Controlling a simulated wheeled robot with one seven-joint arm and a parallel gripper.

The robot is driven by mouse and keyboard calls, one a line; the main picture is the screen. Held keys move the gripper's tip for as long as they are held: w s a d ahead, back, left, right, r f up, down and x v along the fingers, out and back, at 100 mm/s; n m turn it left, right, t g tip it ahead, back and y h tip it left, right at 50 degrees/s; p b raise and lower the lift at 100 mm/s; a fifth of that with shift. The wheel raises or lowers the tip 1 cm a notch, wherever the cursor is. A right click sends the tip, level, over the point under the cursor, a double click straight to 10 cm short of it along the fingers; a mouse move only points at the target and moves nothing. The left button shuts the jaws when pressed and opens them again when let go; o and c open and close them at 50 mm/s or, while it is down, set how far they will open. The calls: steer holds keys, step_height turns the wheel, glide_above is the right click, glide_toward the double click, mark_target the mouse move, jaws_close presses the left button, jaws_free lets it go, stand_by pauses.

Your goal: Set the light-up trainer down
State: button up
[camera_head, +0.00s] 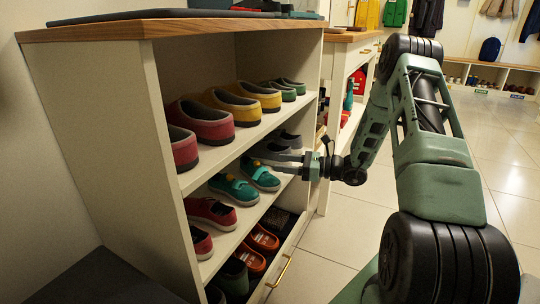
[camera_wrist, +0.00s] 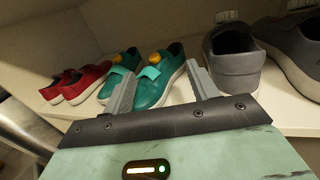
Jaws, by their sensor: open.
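A pair of teal shoes with light teal straps and round yellow pieces stands upright on the middle shelf (camera_head: 240,217); I take the light-up trainer to be one of them. The left teal shoe (camera_head: 234,189) and the right teal shoe (camera_head: 260,174) stand side by side. In the wrist view the right teal shoe (camera_wrist: 160,82) shows between and beyond my fingertips, and the left teal shoe (camera_wrist: 118,75) is just left of them. My gripper (camera_head: 280,163) is open, with nothing held between its fingers. Whether a finger touches the shoe, I cannot tell.
Red shoes (camera_wrist: 77,83) stand left of the teal pair, and grey shoes (camera_wrist: 233,60) stand close on the right. Clogs (camera_head: 205,121) fill the shelf above; orange shoes (camera_head: 262,240) are below. The tiled floor (camera_head: 310,268) beside the cubby is clear.

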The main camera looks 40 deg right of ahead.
steer(key=p+v, duration=0.1)
steer(key=v, duration=0.4)
steer(key=shift+p, duration=0.35)
